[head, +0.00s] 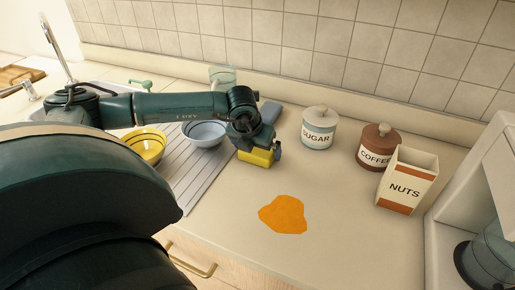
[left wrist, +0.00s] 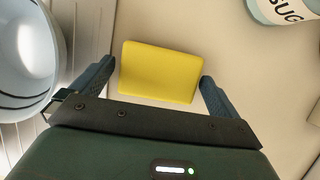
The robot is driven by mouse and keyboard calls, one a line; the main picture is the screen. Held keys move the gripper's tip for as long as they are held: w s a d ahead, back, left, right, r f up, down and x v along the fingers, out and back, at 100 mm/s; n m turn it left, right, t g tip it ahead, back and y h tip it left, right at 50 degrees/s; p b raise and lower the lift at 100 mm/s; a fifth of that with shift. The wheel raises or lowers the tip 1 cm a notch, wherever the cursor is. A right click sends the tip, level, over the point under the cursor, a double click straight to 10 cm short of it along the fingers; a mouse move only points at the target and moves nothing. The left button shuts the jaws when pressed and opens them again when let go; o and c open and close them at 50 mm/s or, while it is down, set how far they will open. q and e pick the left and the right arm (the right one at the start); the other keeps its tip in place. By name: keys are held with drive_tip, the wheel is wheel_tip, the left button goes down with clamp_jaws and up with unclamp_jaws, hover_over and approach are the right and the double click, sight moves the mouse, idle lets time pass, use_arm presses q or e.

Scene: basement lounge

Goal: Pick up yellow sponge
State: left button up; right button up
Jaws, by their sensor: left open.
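The yellow sponge (head: 256,158) lies on the beige counter, just right of the drying rack. My left gripper (head: 258,147) is over it and hides part of its top in the head view. In the left wrist view the sponge (left wrist: 160,70) is a plain yellow block lying between the two spread fingers of my left gripper (left wrist: 157,72). The left finger is close to the sponge's left edge, and the right finger is close to its right edge. Whether they touch it I cannot tell. My right gripper is in neither view.
A blue bowl (head: 205,134) and a yellow bowl (head: 147,145) stand on the drying rack (head: 197,178). Sugar (head: 319,135) and coffee (head: 376,151) jars and a nuts box (head: 407,182) stand to the right. An orange spill (head: 284,214) lies in front; counter around it is clear.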

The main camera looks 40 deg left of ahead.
sight(256, 150)
use_arm(q)
drive_tip(key=shift+f, duration=0.15)
drive_tip(key=c, duration=0.8)
wheel_tip(256, 150, up, 10)
drive_tip(key=b, duration=0.1)
idle(0.3)
